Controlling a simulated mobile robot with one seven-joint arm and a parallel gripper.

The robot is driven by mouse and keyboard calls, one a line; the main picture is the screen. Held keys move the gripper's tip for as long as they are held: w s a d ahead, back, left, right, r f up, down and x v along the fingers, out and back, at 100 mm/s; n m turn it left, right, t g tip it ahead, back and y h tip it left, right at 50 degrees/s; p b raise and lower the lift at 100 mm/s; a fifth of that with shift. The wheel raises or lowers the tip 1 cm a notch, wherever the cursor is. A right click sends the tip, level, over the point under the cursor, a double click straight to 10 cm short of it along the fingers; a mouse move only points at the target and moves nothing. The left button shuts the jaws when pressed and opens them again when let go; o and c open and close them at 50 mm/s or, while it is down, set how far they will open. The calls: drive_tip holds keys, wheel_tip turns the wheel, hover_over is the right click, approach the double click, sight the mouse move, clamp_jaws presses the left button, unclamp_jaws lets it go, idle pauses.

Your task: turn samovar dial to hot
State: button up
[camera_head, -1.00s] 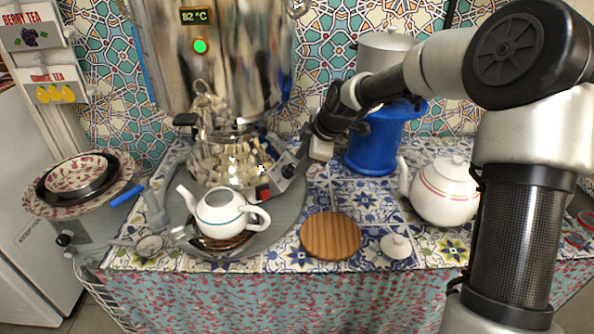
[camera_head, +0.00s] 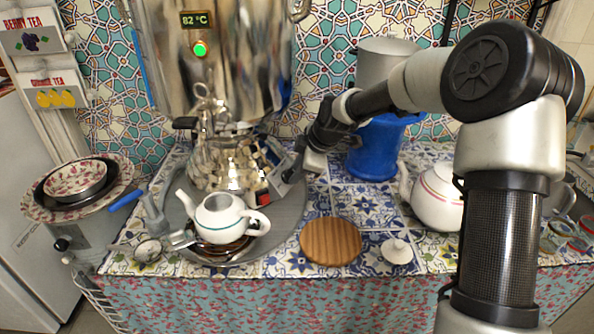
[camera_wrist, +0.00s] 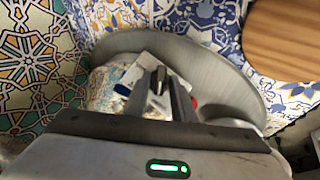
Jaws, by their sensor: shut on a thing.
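The large polished samovar (camera_head: 215,50) stands at the back, with a display reading 82 °C and a lit green light. At its base, a pale control panel with a red switch (camera_head: 262,198) faces front right. My gripper (camera_head: 296,172) reaches this panel from the right. In the wrist view my gripper (camera_wrist: 160,90) is shut on a small metallic dial (camera_wrist: 158,78) in front of the pale panel (camera_wrist: 140,70). The dial is mostly hidden by the fingers, and its markings cannot be read.
A lidless white teapot (camera_head: 220,215) stands in front of the samovar on the round grey tray (camera_head: 290,215). A wooden board (camera_head: 330,240), a small white lid (camera_head: 396,250) and another teapot (camera_head: 435,195) lie to the right. A blue pot (camera_head: 375,150) stands behind my arm.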

drive_tip(key=shift+r+m+p, duration=0.15)
drive_tip(key=shift+m+p, duration=0.15)
drive_tip(key=shift+p, duration=0.15)
drive_tip(key=shift+w+r+m+g+p, duration=0.15)
drive_tip(key=shift+m+g+p, duration=0.25)
drive_tip(key=shift+p, duration=0.5)
drive_tip(key=m+g+p, duration=0.1)
drive_tip(key=m+p, duration=0.1)
drive_tip(key=p, duration=0.1)
drive_tip(key=shift+w+m+y+p, duration=0.1)
drive_tip(key=shift+m+y+p, duration=0.2)
drive_tip(key=shift+m, duration=0.1)
drive_tip(key=m+g+p, duration=0.1)
drive_tip(key=m+p, duration=0.1)
drive_tip(key=shift+w+d+m+g+y, duration=0.15)
drive_tip(key=shift+m+g+y, duration=0.15)
drive_tip(key=shift+m+g, duration=0.1)
drive_tip(key=shift+f+m+g+y+p, duration=0.2)
drive_tip(key=shift+m+p, duration=0.15)
drive_tip(key=shift+m, duration=0.25)
drive_tip(key=shift+f+m+g+y+p, duration=0.1)
drive_tip(key=shift+m+g+y+p, duration=0.1)
drive_tip(key=shift+m+p, duration=0.3)
drive_tip(key=o, duration=0.7)
drive_tip(key=shift+o, duration=0.2)
